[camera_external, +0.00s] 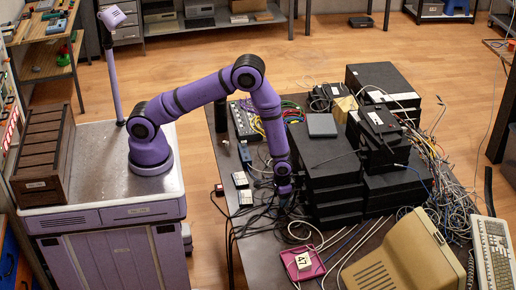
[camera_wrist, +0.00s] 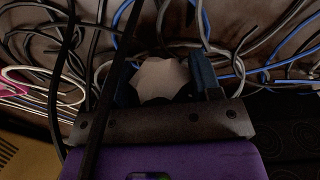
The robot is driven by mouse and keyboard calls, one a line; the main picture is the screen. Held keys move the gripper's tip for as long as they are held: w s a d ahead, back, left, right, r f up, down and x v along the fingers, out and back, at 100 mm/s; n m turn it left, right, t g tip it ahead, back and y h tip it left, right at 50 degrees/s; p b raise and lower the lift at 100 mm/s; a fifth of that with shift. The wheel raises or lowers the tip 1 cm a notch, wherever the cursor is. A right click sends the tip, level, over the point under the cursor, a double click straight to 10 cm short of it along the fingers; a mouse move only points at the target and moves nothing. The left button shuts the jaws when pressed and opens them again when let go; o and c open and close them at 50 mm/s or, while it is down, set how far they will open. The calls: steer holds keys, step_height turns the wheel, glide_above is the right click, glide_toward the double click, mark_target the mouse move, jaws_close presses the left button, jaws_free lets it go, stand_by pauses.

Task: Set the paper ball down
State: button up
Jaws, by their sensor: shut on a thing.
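The paper ball (camera_wrist: 163,78) is pale and faceted, and it shows in the wrist view between the two dark blue fingers of my gripper (camera_wrist: 165,84). My gripper is shut on it. In the external view my gripper (camera_external: 285,190) points down, low over the cluttered dark table (camera_external: 262,258), just left of the stacked black boxes. The ball cannot be made out in that view. Cables lie behind and around the ball in the wrist view; whether it touches them or the table is unclear.
Stacked black boxes (camera_external: 328,182) stand close to the right of my gripper. Loose cables (camera_wrist: 80,45) cover the table around it. A pink tray (camera_external: 302,263) and a beige monitor (camera_external: 405,258) are nearer the front. A bare strip of table lies at the front left.

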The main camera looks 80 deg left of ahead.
steer(key=shift+s+f, duration=0.1)
steer(key=shift+f, duration=1.65)
steer(key=shift+f, duration=0.1)
steer(key=o, duration=0.9)
